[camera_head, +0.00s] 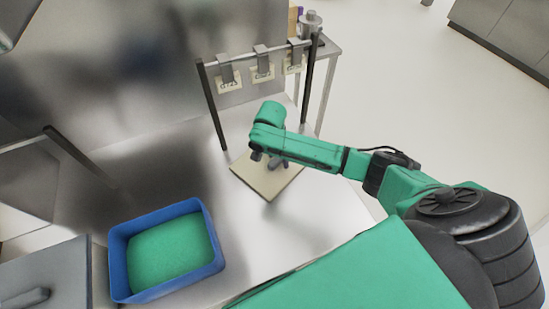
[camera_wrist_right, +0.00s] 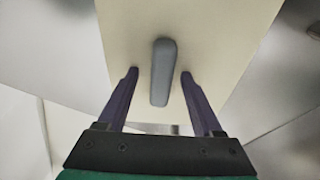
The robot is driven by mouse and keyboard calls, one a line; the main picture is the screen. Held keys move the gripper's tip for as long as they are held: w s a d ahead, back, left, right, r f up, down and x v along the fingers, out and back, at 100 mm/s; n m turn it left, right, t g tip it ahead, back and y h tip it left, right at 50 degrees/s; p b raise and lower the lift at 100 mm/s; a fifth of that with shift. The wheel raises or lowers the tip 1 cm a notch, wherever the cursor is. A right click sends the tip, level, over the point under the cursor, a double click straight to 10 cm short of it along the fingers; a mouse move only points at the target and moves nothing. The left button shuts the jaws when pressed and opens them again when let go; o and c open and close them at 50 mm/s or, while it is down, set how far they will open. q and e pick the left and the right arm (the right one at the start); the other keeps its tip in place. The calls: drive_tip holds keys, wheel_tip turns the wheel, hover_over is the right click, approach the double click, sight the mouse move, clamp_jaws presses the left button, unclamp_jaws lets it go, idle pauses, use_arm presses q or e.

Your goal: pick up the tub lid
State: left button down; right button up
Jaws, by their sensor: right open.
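A cream square tub lid (camera_head: 268,187) lies flat on the metal table, with a grey bar handle standing up at its middle. In the right wrist view the lid (camera_wrist_right: 215,35) fills much of the picture and its grey handle (camera_wrist_right: 162,75) sits between my fingers. My right gripper (camera_wrist_right: 159,74) is open, with one dark finger on each side of the handle and a gap on both sides. In the head view my right gripper (camera_head: 268,158) is over the lid, and my arm partly hides the handle. My left gripper is not in view.
A blue tub (camera_head: 117,262) with a green inside stands at the front left. A grey slab (camera_head: 50,265) with a bar lies left of it. A rack (camera_head: 210,100) with hanging tags stands behind the lid. The table between tub and lid is clear.

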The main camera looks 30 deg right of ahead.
clamp_jaws()
drive_tip(key=shift+w, duration=0.1)
